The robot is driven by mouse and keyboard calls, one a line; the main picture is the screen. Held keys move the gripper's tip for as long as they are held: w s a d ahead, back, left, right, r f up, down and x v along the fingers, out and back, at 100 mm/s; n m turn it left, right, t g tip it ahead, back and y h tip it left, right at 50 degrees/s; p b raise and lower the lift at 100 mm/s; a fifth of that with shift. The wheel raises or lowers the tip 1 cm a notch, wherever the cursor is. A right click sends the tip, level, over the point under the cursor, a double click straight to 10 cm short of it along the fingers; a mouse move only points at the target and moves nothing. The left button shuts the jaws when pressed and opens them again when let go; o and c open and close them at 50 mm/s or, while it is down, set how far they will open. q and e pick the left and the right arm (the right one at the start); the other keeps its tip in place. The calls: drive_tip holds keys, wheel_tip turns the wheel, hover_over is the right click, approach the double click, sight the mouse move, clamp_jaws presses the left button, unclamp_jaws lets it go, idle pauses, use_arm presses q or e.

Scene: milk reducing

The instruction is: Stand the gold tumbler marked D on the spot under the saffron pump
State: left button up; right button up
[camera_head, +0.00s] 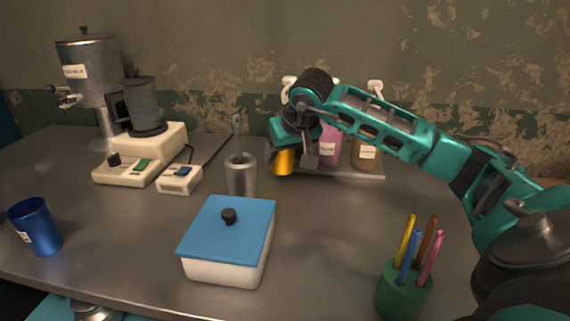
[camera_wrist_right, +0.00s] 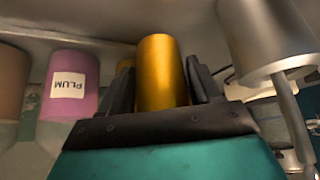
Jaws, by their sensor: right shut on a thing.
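My right gripper (camera_head: 296,152) is shut on the gold tumbler (camera_head: 284,162), low in front of the pump rack (camera_head: 342,172) at its left end. In the right wrist view the tumbler (camera_wrist_right: 160,68) stands between the two fingers; no letter D shows on the visible side. I cannot tell whether the tumbler touches the rack. My left gripper is not in view.
Plum (camera_head: 328,146) and brown (camera_head: 366,150) pump bottles stand right of the gripper. A grey metal cup (camera_head: 240,176) with a utensil stands close to its left. A blue-lidded box (camera_head: 229,230), pen pot (camera_head: 403,291), blue tumbler (camera_head: 36,228) and blender (camera_head: 141,105) stand around.

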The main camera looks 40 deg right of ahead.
sight(288, 160)
drive_tip(key=shift+f, duration=1.5)
drive_tip(key=shift+f+b, duration=0.1)
drive_tip(key=shift+b, duration=0.25)
drive_tip(key=o, duration=1.3)
drive_tip(key=shift+s+r, duration=0.1)
drive_tip(key=shift+r, duration=0.15)
drive_tip(key=p+v, duration=0.2)
drive_tip(key=v, duration=0.9)
drive_tip(key=shift+s+a+r, duration=0.1)
drive_tip(key=shift+s+r, duration=0.1)
drive_tip(key=shift+s, duration=0.05)
